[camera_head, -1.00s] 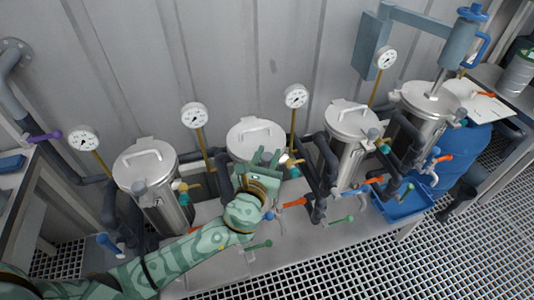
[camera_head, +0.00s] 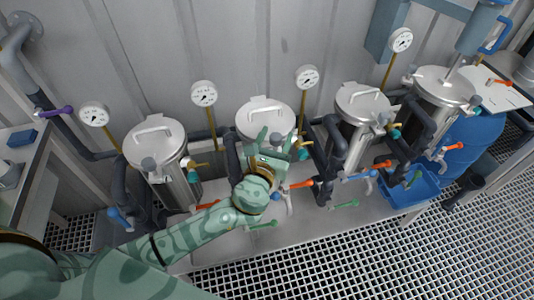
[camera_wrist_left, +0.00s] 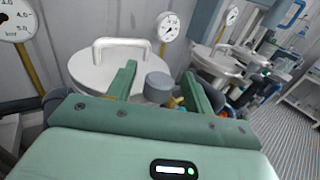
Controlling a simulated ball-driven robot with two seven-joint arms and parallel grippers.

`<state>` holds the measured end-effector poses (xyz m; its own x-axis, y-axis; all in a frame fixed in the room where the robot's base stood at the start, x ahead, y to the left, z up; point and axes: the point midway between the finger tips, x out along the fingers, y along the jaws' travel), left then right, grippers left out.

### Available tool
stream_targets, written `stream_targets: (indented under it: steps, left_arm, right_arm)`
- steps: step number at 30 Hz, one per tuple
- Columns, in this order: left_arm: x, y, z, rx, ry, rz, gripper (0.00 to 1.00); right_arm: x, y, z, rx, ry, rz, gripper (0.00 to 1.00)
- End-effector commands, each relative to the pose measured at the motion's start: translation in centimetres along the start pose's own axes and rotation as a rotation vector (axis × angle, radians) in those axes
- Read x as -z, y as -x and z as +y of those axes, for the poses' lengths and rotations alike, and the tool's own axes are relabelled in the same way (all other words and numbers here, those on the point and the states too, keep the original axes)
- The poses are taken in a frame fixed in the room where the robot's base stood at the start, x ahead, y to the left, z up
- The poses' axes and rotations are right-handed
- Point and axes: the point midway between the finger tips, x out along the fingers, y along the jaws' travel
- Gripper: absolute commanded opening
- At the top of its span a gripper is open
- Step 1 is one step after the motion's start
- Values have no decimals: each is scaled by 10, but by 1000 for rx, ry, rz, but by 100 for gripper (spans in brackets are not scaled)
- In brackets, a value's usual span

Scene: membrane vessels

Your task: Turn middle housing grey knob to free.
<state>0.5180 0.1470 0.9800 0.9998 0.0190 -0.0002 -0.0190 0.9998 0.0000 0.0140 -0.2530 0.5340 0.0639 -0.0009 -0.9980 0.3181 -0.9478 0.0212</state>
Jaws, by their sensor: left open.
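The middle housing (camera_head: 265,115) is a steel vessel with a round lid and an arched handle; its lid fills the left middle of the left wrist view (camera_wrist_left: 95,72). Its grey knob (camera_wrist_left: 158,88) is a short cylinder at the lid's near right edge. My left gripper (camera_head: 276,138) is open at the near side of this housing. In the left wrist view its two fingers (camera_wrist_left: 158,72) stand on either side of the knob, with gaps showing. The fingers and palm hide the knob's lower part. My right gripper is not in view.
Similar housings stand to the left (camera_head: 155,137) and right (camera_head: 362,103). A pressure gauge (camera_head: 307,77) on a yellow stem is close behind right. Dark pipes (camera_head: 327,150) and an orange-handled valve (camera_head: 298,184) lie just right of my gripper. The grating floor in front is clear.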

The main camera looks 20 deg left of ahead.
Motion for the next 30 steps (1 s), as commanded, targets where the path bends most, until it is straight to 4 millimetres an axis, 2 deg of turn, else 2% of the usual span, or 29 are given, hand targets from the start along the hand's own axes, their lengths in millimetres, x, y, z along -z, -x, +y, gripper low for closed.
stream_targets:
  steps: [5, 12, 18, 24, 30]
  left_arm:
    - [0, 38, 0, 1, -1, 4, 52]
    - [1, 104, 0, 0, 0, 4, 52]
    - [1, 142, 0, 0, 0, 2, 52]
    - [0, 156, 0, -1, -1, 1, 52]
    - [0, 156, 0, -1, 0, 0, 52]
  right_arm:
    - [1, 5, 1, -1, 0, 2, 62]
    - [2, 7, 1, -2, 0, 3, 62]
    - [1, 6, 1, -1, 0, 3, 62]
    - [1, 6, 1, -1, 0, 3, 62]
    - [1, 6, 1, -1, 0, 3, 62]
